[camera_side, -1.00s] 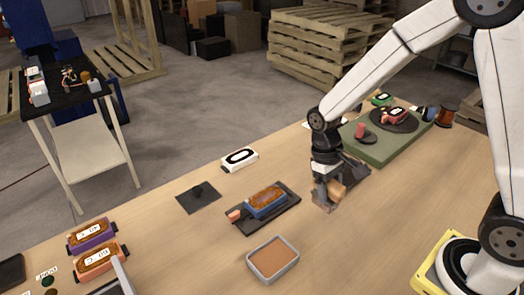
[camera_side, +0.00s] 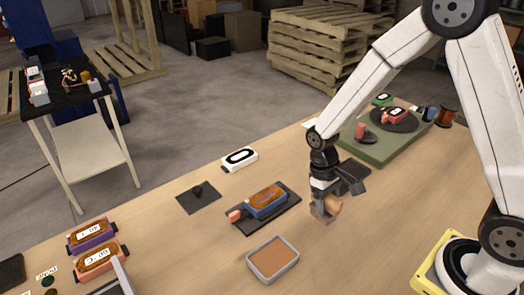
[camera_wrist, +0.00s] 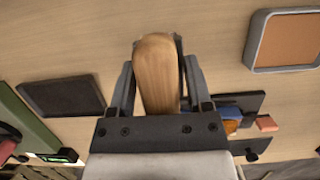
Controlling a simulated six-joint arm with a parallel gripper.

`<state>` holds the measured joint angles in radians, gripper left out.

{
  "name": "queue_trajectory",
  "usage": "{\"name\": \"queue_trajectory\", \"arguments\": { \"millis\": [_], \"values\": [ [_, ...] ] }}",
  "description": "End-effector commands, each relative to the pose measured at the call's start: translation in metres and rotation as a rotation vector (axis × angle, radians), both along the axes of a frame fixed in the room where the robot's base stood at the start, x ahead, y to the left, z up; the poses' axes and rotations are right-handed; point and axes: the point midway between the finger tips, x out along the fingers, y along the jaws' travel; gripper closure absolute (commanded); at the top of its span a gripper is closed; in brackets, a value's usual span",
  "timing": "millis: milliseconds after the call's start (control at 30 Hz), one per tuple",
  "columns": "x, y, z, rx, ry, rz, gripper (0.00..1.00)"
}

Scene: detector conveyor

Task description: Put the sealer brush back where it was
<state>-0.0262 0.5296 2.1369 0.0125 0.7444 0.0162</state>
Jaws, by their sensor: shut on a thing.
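The sealer brush shows as a light wooden handle (camera_wrist: 156,72) between my gripper's fingers (camera_wrist: 157,85) in the wrist view. In the side view the handle (camera_side: 333,206) hangs low over the table's middle, and my gripper (camera_side: 325,204) is shut on it. Its bristles cannot be made out. A dark flat pad (camera_side: 354,172) lies just behind and right of my gripper, with nothing seen on it. It also shows in the wrist view (camera_wrist: 62,96), left of the handle. Whether the brush touches the table cannot be told.
A grey tray with a brown filling (camera_side: 273,258) stands in front and left. A dark mat (camera_side: 238,230) bears a blue box with a brown top (camera_side: 266,201). A green board (camera_side: 384,152) lies behind. Orange (camera_side: 100,261) and purple (camera_side: 92,236) units sit far left.

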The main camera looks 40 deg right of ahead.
Motion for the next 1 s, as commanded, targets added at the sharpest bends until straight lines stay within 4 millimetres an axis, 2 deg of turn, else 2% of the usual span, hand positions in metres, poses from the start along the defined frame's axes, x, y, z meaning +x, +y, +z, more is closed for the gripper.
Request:
{"name": "queue_trajectory", "arguments": {
  "millis": [400, 900, 933, 1000],
  "values": [
    [0.000, 0.000, -0.032, 0.000, 0.002, 0.000, 0.83],
    [0.000, 0.000, -0.037, 0.000, 0.000, 0.000, 0.83],
    [0.000, 0.000, -0.038, 0.000, 0.000, 0.000, 0.33],
    [0.000, 0.000, -0.037, 0.000, 0.000, 0.000, 0.11]
  ]
}}
